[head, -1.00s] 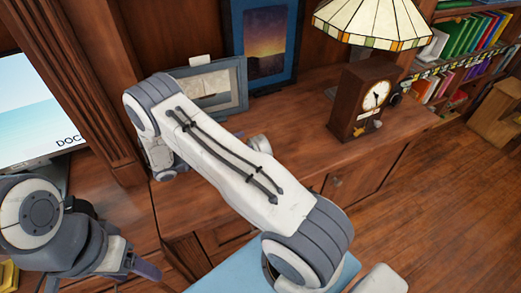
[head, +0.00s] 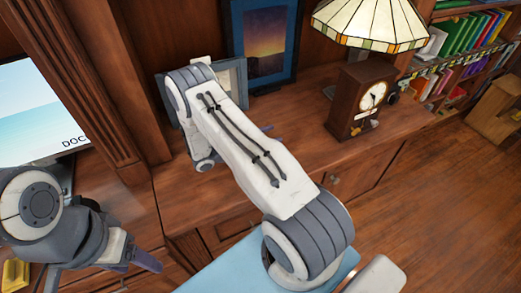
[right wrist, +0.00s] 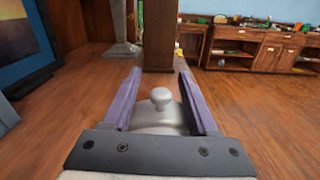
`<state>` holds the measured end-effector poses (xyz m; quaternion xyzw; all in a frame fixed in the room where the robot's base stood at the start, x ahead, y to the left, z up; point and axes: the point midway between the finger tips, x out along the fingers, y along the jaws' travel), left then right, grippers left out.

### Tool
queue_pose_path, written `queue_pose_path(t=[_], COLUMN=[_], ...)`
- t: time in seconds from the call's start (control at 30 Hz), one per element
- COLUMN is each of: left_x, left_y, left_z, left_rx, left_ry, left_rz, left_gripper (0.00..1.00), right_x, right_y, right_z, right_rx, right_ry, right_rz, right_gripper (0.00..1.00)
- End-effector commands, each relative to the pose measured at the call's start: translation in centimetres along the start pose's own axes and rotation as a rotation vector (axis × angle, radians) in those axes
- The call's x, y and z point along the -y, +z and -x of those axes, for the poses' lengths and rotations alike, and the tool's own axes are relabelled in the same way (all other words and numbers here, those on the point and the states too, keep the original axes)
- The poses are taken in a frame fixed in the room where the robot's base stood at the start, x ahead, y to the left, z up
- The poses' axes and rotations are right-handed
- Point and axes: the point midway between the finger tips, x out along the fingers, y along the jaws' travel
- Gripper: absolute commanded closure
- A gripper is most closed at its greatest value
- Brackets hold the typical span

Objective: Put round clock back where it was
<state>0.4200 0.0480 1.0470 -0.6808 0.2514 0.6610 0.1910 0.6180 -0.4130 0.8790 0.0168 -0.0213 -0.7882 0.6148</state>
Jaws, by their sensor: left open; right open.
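A brown wooden clock (head: 349,105) with a round white dial stands upright on the cabinet top, below the lamp; in the right wrist view a plain brown upright block (right wrist: 158,35), likely its side, stands ahead. A grey rounded thing with a knob (right wrist: 160,98) shows between the spread fingers of my right gripper (right wrist: 160,72); I cannot tell whether it is a clock or whether the fingers touch it. In the head view my right arm hides most of that gripper. My left gripper (head: 145,257) is open at the lower left, away from the clock.
A stained-glass lamp (head: 370,22) stands behind the clock. A grey picture frame (head: 236,78) and a blue-framed picture (head: 265,45) lean at the back wall. A monitor (head: 35,110) is at left, bookshelves (head: 470,45) at right. The cabinet top (head: 310,125) left of the clock is clear.

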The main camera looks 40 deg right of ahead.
Motion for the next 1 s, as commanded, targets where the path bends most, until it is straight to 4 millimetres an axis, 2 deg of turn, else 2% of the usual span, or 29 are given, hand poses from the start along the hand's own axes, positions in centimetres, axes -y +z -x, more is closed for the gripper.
queue_pose_path(t=[0.07, 0.1, 0.23, 1.0], left_x=[0.0, 0.0, 0.0, 0.01], left_y=[0.01, 0.01, 0.01, 0.0], left_z=[-0.04, -0.04, -0.04, -0.07], left_rx=[0.0, 0.0, 0.0, 0.0], left_ry=[0.0, 0.0, 0.0, 0.0], left_rz=[0.0, 0.0, 0.0, 0.0], left_gripper=[0.37, 0.37, 0.37, 0.37], right_x=[0.01, 0.01, 0.0, 0.12], right_y=[-0.03, -0.03, -0.02, -0.26], right_z=[0.02, 0.03, 0.04, 0.05], right_rx=[0.0, 0.0, 0.0, -0.005], right_ry=[0.0, 0.0, 0.0, -0.002], right_rz=[0.0, 0.0, 0.0, 0.003], right_gripper=[0.41, 0.48, 0.98, 1.0])
